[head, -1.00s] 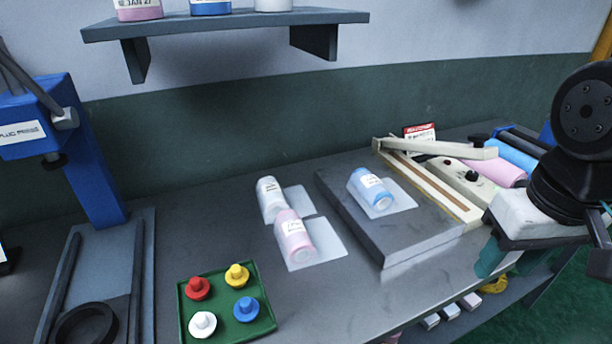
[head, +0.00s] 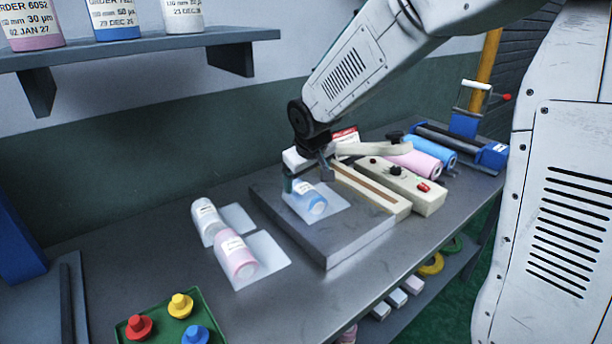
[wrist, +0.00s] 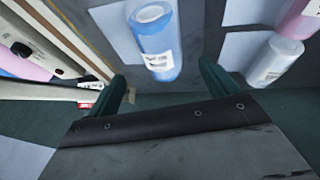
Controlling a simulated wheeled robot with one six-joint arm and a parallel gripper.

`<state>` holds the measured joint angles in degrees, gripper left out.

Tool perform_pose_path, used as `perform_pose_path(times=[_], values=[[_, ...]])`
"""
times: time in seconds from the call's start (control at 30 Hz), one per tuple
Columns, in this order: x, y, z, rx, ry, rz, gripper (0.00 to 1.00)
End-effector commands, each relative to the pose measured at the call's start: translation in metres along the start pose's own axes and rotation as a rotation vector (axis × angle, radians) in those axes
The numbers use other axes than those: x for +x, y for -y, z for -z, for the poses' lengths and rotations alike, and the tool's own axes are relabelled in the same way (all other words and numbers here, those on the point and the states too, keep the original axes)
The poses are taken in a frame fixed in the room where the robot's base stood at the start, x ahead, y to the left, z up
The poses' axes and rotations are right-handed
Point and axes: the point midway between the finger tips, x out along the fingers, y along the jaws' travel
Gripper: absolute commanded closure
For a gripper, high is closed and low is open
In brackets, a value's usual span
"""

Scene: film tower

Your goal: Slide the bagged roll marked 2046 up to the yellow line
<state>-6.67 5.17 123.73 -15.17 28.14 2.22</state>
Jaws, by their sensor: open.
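A blue roll in a clear flat bag (head: 311,202) lies on the raised grey platform (head: 325,250). Its white label is too small to read, so I cannot confirm 2046. My gripper (head: 307,182) is open, just behind and above the blue roll, partly covering it. In the wrist view the blue roll (wrist: 155,45) lies ahead of the gap between my two green fingers (wrist: 163,80); I see no clear grip on it. The cream sealer (head: 385,185) stands right of the roll. The yellow line by the sealer is hard to make out now.
A bagged white roll (head: 207,220) and a bagged pink roll (head: 236,255) lie left of the platform. A green tray (head: 150,325) with coloured knobbed pieces is at the front left. A shelf (head: 130,48) hangs above. The front of the platform is clear.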

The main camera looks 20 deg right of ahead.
Motion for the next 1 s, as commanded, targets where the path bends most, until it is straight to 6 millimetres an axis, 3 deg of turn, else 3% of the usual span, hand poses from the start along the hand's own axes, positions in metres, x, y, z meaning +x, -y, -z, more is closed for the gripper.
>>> perform_pose_path(times=[0.6,0.97,1.0], values=[[0.076,0.001,0.003,-0.005,-0.002,0.000,0.14],[0.082,0.001,0.003,-0.005,-0.004,0.000,0.14],[0.081,0.001,0.003,-0.005,-0.004,0.000,0.22]])
